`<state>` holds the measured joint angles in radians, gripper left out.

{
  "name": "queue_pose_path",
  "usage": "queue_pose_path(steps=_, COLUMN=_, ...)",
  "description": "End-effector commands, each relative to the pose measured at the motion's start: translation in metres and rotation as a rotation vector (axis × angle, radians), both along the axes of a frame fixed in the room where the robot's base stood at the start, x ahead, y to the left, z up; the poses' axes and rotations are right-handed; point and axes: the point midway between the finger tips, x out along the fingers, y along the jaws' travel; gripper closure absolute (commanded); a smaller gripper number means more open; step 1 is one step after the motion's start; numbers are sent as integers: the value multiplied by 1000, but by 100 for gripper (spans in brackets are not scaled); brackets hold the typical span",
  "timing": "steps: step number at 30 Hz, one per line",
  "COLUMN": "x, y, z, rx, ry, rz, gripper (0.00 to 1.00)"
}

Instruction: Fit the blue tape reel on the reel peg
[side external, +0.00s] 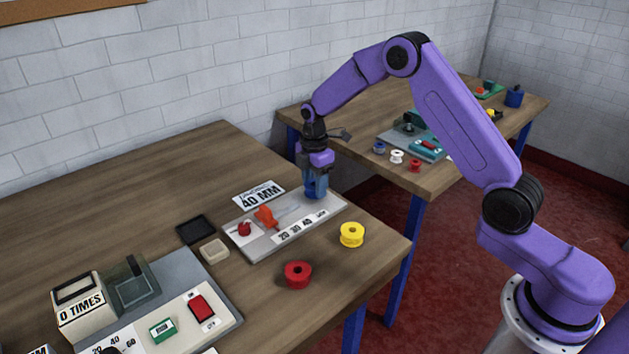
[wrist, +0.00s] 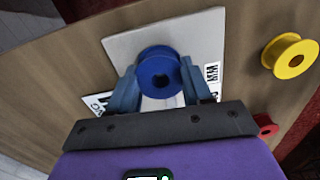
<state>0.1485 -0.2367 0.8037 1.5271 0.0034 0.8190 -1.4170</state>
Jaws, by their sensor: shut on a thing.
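The blue tape reel (wrist: 158,70) sits between the fingers of my gripper (wrist: 163,88) in the wrist view, its round face toward the camera. In the side view my gripper (side external: 315,188) points down over the far right part of a grey plate (side external: 281,246), shut on the blue reel (side external: 316,192). The reel is low over or on the plate; I cannot tell if it touches. The reel peg cannot be made out; the reel and fingers cover that part of the plate.
A red reel (side external: 298,274) and a yellow reel (side external: 352,234) stand on the table right of the plate. The plate bears an orange lever (side external: 265,217) and a red knob (side external: 244,229). A counter machine (side external: 80,306) stands front left.

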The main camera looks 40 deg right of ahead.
Motion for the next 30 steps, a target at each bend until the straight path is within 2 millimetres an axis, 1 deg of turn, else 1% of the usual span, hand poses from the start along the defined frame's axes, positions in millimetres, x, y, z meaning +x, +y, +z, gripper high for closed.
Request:
queue_pose_path(steps=13, x=0, y=0, z=-10, rx=0, ry=1, rz=0, gripper=81)
queue_pose_path(steps=14, x=0, y=0, z=-10, rx=0, ry=0, rz=0, gripper=48)
queue_pose_path(steps=15, x=0, y=0, z=-9, rx=0, ry=0, rz=0, gripper=35)
queue_pose_path(steps=16, x=0, y=0, z=-9, rx=0, ry=0, rz=0, gripper=25)
queue_pose_path(steps=17, x=0, y=0, z=-9, rx=0, ry=0, rz=0, gripper=21)
queue_pose_path(steps=26, x=0, y=0, z=-8, rx=0, ry=0, rz=0, gripper=21)
queue_pose_path(steps=30, x=1, y=0, z=2, rx=0, ry=-3, rz=0, gripper=21)
